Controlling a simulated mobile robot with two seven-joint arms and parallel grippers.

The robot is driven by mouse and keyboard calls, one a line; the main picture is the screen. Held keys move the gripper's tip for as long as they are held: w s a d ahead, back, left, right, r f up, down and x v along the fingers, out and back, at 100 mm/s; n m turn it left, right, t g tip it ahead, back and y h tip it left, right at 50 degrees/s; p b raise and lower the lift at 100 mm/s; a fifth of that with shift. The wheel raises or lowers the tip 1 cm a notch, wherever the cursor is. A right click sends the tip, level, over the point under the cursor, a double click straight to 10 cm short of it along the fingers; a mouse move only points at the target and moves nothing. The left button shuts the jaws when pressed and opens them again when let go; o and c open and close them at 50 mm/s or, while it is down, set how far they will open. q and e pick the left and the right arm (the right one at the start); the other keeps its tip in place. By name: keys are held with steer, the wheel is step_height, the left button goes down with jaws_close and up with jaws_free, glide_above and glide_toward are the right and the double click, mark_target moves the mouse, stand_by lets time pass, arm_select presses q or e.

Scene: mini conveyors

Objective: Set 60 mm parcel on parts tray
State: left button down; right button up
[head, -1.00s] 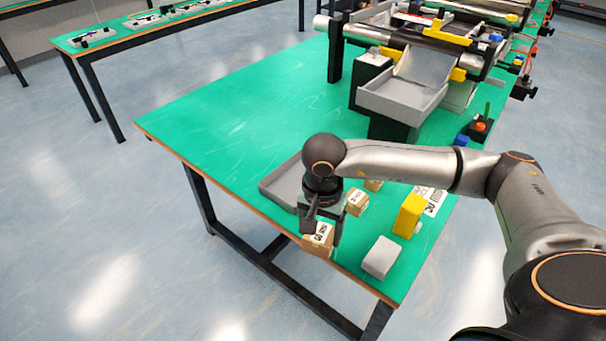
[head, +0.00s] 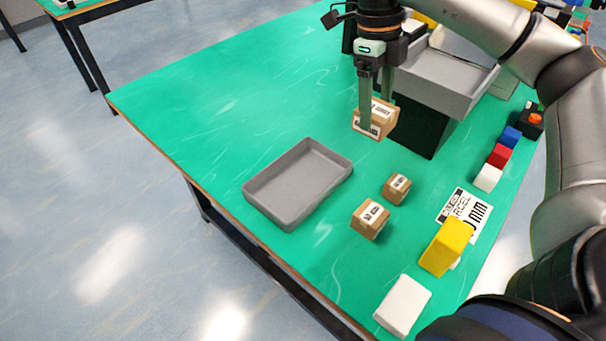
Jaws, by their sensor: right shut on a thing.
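My right gripper (head: 376,104) is shut on a brown cardboard parcel (head: 381,121) with white labels; the print is too small to read. It holds the parcel in front of the grey bin, up and to the right of the parts tray. The grey parts tray (head: 258,206) lies empty on the green table. Two other brown parcels stand on the table right of the tray: a smaller one (head: 397,189) and a larger one (head: 370,219). I cannot tell which parcel is marked 60 mm. My left gripper is not in view.
A grey bin (head: 447,78) on a black stand is just behind the held parcel. A printed card (head: 464,213), a yellow block (head: 445,247), a white block (head: 403,305) and small coloured blocks (head: 498,157) line the right side. The table's left part (head: 220,110) is clear.

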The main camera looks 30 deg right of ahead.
steer(key=shift+w, duration=0.15)
steer(key=shift+m, duration=0.3)
steer(key=w+a+f, duration=0.1)
steer(key=a+f, duration=0.1)
steer(key=a, duration=0.2)
steer(key=w+a+f, duration=0.1)
steer(key=a+f, duration=0.2)
steer(key=a, duration=0.1)
steer(key=w+a+f+b, duration=0.1)
steer(key=a+f, duration=0.2)
steer(key=a, duration=0.1)
steer(key=shift+w, duration=0.2)
steer(key=shift+w+a+f, duration=0.15)
steer(key=shift+a+f, duration=0.35)
steer(key=shift+f, duration=0.15)
steer(key=shift+a+f+b, duration=0.1)
steer(key=shift+f+b, duration=0.2)
steer(key=shift+f, duration=1.35)
steer(key=shift+f, duration=0.15)
steer(key=o, duration=1.4)
